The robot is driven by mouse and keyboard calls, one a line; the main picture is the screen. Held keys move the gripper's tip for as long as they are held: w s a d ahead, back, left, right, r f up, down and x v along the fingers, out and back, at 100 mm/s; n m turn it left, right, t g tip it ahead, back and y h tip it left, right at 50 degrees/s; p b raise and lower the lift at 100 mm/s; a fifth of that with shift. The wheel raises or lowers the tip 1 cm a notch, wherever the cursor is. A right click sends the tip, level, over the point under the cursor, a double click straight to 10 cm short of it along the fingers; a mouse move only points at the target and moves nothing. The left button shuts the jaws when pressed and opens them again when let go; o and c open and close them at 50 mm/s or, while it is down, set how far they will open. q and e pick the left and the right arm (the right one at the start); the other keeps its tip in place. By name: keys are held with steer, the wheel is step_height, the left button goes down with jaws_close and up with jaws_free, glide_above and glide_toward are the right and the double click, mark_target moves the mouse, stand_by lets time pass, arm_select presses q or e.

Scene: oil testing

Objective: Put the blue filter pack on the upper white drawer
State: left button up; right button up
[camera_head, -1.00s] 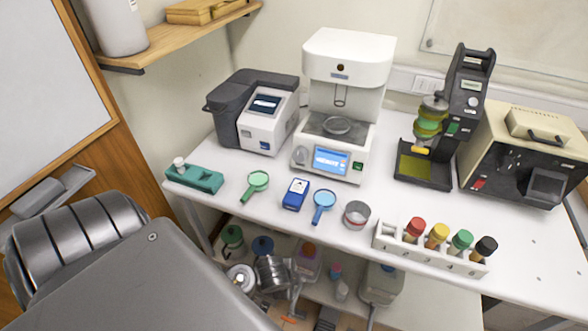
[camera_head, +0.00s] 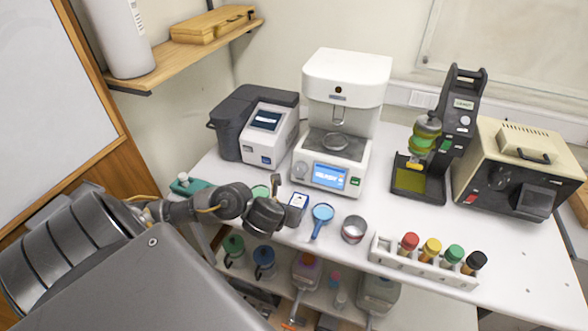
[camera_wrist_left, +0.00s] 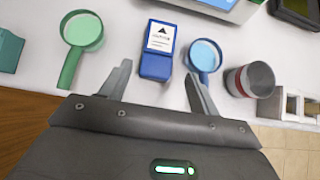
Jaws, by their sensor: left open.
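The blue filter pack (camera_head: 298,201), a small blue box with a white label, lies on the white table near its front edge. It also shows in the left wrist view (camera_wrist_left: 158,48), label up. My left gripper (camera_head: 283,197) is at the table's front edge beside the pack. In the left wrist view the gripper (camera_wrist_left: 158,74) is open and empty, its two fingers apart and pointing toward the pack, which lies ahead between them. My right gripper is in no view. I cannot make out an upper white drawer in these frames.
A metal cup (camera_head: 354,229) and a rack of capped vials (camera_head: 420,262) stand to the right. A white instrument (camera_head: 340,150) stands behind. A lower shelf holds bottles.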

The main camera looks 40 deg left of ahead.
mark_target(296, 205)
arm_select(q)
steer(key=b+x, duration=0.3)
steer(key=x, duration=0.2)
steer(key=shift+f, duration=0.1)
steer(key=shift+w+a, duration=0.1)
steer(key=shift+w, duration=0.1)
steer(key=b+x, duration=0.3)
steer(key=x, duration=0.1)
steer(key=shift+a+f, duration=0.1)
steer(key=shift+f, duration=0.35)
steer(key=shift+w+a+f, duration=0.1)
steer(key=shift+w+f, duration=0.05)
steer(key=shift+w, duration=0.15)
steer(key=shift+s, duration=0.1)
steer(key=c, duration=0.9)
